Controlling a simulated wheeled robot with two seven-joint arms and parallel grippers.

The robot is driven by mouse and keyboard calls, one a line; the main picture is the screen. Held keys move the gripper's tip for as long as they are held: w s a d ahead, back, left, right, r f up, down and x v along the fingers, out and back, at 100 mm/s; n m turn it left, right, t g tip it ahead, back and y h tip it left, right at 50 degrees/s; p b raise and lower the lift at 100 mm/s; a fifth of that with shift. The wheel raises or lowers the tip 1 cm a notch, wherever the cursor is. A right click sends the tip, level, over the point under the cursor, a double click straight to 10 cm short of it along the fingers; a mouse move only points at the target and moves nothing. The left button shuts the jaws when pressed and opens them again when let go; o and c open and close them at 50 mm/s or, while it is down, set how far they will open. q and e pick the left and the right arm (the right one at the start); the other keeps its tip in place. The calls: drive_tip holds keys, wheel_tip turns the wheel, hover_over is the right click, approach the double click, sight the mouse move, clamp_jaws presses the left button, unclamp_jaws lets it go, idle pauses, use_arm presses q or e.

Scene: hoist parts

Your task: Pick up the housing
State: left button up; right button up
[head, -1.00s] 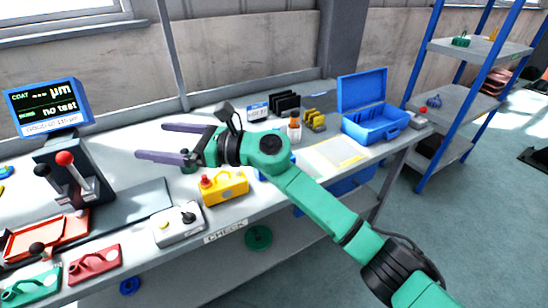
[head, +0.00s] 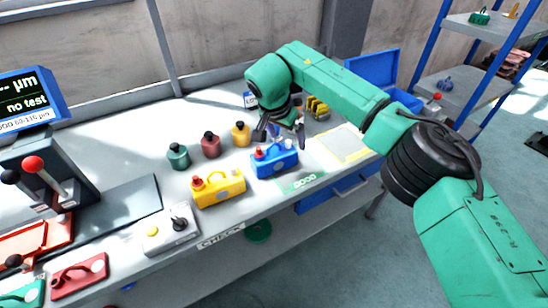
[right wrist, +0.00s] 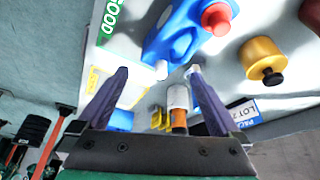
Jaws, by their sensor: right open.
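A blue housing (head: 274,158) with a red knob stands on the bench; it also shows in the right wrist view (right wrist: 180,38), just beyond the fingertips. A yellow housing (head: 218,188) with a red knob stands to its left. Red (head: 78,275) and green (head: 25,294) housings lie at the near left. My right gripper (head: 281,137) is open, pointing down close behind the blue housing. In the right wrist view my right gripper (right wrist: 157,72) has its jaws apart, with nothing held between them. My left gripper is not in view.
Green (head: 178,155), dark red (head: 211,145) and yellow (head: 241,134) knobbed parts stand behind the housings. A green GOOD label (head: 302,182) lies at the front edge. An open blue case (head: 372,68) and a shelf rack (head: 470,100) are at the right.

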sight(288, 142)
drive_tip(key=x, duration=0.4)
drive_tip(key=shift+f+p, duration=0.25)
drive_tip(key=shift+p, duration=0.1)
clamp_jaws()
drive_tip(key=shift+r, duration=0.1)
drive_tip(key=shift+r, duration=0.1)
wheel_tip(288, 142, up, 10)
drive_tip(key=shift+w+f+b, duration=0.15)
drive_tip(key=shift+b, duration=0.15)
wheel_tip(288, 142, up, 10)
drive_tip(key=p, duration=0.2)
